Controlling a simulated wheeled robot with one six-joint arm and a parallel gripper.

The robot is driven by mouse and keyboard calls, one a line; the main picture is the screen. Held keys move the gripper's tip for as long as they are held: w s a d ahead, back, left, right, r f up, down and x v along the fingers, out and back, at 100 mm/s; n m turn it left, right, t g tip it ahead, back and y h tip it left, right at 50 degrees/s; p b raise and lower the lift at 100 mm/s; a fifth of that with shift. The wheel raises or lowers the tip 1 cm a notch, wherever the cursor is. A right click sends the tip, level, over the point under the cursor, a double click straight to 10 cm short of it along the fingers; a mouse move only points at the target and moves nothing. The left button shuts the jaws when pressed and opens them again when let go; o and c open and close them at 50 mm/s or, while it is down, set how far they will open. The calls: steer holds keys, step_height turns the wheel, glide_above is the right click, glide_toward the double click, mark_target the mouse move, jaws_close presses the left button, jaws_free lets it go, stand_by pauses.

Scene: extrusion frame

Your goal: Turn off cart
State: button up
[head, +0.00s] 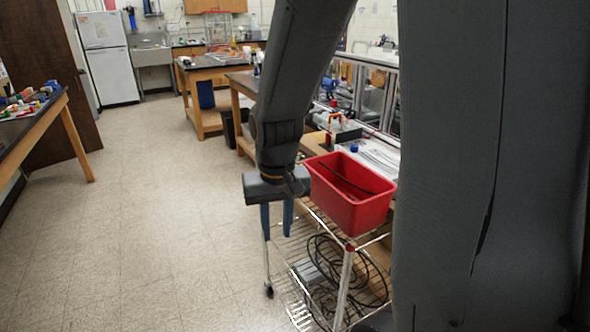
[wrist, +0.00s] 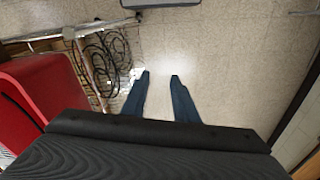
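The cart (head: 344,285) is a metal wire-shelf cart with upright posts and a caster, at the lower middle of the head view. It bears a red bin (head: 352,198). Coiled black cables (head: 340,262) and a grey box-like item (head: 308,272) lie on its lower shelf. No switch can be made out. My gripper (head: 276,233) points down beside the bin, at the cart's left side. In the wrist view its two blue fingers (wrist: 160,75) are apart with bare floor between them. The bin (wrist: 40,95) and cables (wrist: 105,58) are left of the fingers there.
A workbench (head: 380,155) with papers and parts stands behind the cart, with an aluminium extrusion frame beside it. Another dark-topped table (head: 30,120) is at far left. The tiled floor (head: 150,220) left of the cart is clear. My arm hides part of the bench.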

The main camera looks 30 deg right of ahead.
steer(key=w+d+m, duration=0.5)
steer(key=w+d, duration=0.2)
steer(key=w, duration=0.2)
steer(key=w+d+r+m, duration=0.1)
steer(key=w+d+m, duration=0.4)
steer(key=w, duration=0.4)
steer(key=w+d+r+m+g, duration=0.1)
steer(key=w+d+m, duration=0.4)
steer(key=w+d, duration=0.3)
steer(key=shift+w+d, duration=0.35)
steer(key=shift+w, duration=0.3)
step_height(320, 180, down, 7)
steer(key=shift+r+p, duration=0.1)
steer(key=shift+p, duration=0.95)
